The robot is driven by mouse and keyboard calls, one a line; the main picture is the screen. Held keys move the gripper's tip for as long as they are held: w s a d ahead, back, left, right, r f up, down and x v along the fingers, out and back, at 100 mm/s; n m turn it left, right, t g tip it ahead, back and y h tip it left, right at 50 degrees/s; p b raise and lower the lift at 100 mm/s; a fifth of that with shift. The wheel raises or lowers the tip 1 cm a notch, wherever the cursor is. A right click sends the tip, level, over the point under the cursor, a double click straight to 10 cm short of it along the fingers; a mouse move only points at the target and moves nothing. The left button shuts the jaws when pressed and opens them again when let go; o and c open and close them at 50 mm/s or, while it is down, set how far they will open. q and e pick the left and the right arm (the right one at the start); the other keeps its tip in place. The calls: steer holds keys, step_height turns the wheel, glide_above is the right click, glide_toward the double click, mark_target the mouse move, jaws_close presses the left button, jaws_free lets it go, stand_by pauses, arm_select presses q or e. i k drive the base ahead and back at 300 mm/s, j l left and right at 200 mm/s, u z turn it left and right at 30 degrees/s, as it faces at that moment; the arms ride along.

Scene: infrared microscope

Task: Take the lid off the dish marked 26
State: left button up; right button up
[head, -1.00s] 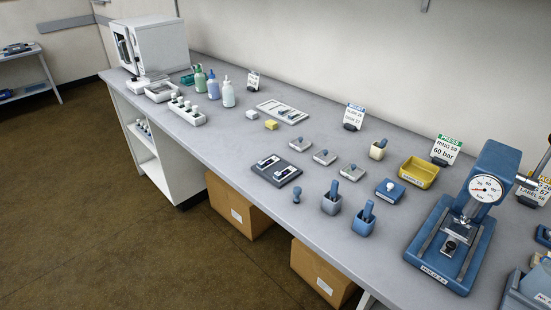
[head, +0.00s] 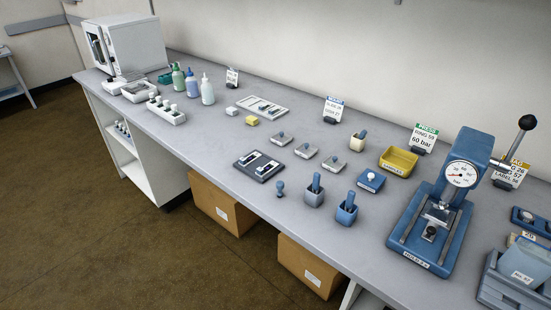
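Three small flat grey dishes with blue-knobbed lids stand in a diagonal row mid-bench: a left one (head: 281,139), a middle one (head: 306,151) and a right one (head: 333,164). All three look lidded. Any numbers on them are too small to read, so I cannot tell which is marked 26. A blue square box with a knob on top (head: 371,181) stands to their right. Neither of my grippers shows in the head view.
A blue press with a gauge (head: 445,205) and a long lever stands at the right.

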mark_target(281, 137)
steer(key=i+j, duration=0.15)
steer(key=j, duration=0.2)
steer(key=i+j+z, duration=0.1)
steer(key=j, duration=0.2)
steer(key=i+j, duration=0.2)
steer(key=j, duration=0.15)
steer(key=i+j+z, duration=0.15)
steer(key=j, duration=0.15)
steer(key=i+j, duration=0.15)
steer(key=j, duration=0.2)
steer(key=i+j+z, duration=0.1)
steer(key=j, duration=0.25)
